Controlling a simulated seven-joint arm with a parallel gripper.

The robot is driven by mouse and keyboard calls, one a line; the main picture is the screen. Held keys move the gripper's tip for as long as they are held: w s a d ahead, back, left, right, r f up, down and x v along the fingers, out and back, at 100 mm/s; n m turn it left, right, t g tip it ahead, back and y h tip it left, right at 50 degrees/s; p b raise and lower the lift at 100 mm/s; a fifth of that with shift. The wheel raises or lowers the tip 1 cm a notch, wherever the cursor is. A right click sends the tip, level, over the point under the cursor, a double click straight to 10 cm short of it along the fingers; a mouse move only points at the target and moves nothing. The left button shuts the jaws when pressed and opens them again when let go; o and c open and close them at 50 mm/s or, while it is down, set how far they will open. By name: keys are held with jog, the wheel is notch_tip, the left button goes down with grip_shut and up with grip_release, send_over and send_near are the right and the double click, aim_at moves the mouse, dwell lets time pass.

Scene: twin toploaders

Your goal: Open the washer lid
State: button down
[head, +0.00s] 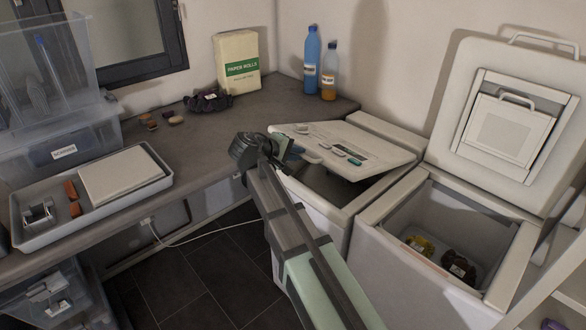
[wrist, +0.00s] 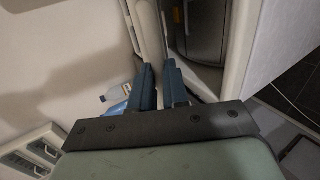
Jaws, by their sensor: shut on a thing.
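Two white top-loading machines stand side by side in the head view. The left machine's lid (head: 372,140), with a control panel on it, is partly raised and tilted, with a dark gap below it. My gripper (head: 284,150) is at this lid's left edge, shut on it. In the wrist view my gripper (wrist: 160,70) has its two blue fingers close together around a thin pale edge; the exact contact is hard to see. The right machine's lid (head: 510,125) stands fully up, and its open tub (head: 470,215) holds a yellow item and a dark item.
A white cable (head: 190,242) hangs below the counter over dark floor tiles.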

jog(key=w+d+r+g+y, duration=0.1)
jog(key=w+d+r, duration=0.35)
jog(key=r, duration=0.45)
jog(key=w+d+r+g+y, duration=0.1)
jog(key=w+d+r, duration=0.35)
jog(key=r, duration=0.35)
jog(key=w+d+r+g+y, duration=0.1)
jog(key=w+d+r, duration=0.35)
jog(key=r, duration=0.45)
jog(key=w+d+r, duration=0.4)
jog(key=w+d, duration=0.6)
jog(key=w+d+r+g+y, duration=0.1)
jog(key=w+d+r, duration=0.3)
jog(key=w+d, duration=0.6)
jog(key=shift+w+d, duration=0.2)
jog(key=shift+w, duration=0.1)
jog(key=c, duration=1.1)
grip_release()
jog(key=shift+f, duration=0.1)
jog(key=shift+s, duration=0.1)
jog(key=v, duration=1.4)
jog(key=shift+d, duration=0.15)
